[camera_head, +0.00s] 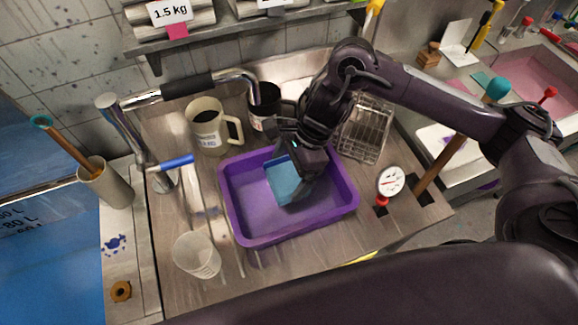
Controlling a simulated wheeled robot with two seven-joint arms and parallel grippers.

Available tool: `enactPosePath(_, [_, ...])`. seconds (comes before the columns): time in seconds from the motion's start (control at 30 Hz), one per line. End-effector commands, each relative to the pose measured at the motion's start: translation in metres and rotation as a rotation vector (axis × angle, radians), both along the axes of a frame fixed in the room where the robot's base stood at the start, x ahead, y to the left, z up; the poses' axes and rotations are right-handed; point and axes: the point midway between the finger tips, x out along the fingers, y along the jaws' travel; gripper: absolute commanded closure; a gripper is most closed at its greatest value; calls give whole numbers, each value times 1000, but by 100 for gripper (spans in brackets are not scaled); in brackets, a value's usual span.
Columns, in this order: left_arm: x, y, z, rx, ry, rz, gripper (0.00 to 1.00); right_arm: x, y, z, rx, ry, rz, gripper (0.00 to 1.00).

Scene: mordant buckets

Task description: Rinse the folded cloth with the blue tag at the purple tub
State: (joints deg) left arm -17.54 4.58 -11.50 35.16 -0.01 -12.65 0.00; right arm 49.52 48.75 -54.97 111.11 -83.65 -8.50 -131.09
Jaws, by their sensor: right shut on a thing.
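The purple tub (238,215) sits in the middle of the worktop. A folded blue cloth (284,184) is inside the tub's outline, toward its back right part. My right gripper (306,170) reaches down over the tub's back right side and is shut on the cloth. The gripper hides the cloth's right part, and I cannot make out a tag on it. Whether the cloth touches the tub's floor is hard to tell. My left gripper is not in view.
A tap (135,135) with a blue lever stands left of the tub. A beige mug (208,128) and a dark mug (266,98) are behind it. A clear cup (196,255) stands front left. A wire rack (364,132) and a dial gauge (390,180) are to the right.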

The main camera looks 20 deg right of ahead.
Motion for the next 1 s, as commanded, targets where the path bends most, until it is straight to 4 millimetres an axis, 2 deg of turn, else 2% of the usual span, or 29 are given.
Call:
enactPosePath(0.1, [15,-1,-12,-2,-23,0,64,0,0,-16,1,-2,0,39])
enactPosePath(0.2, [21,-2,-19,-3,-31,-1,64,0,0,-26,1,-1,1,39])
enactPosePath(0.7, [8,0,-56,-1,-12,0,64,0,1,-72,1,-2,0,39])
enactPosePath(1.0, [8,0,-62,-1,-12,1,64,0,0,-81,1,-2,0,39])
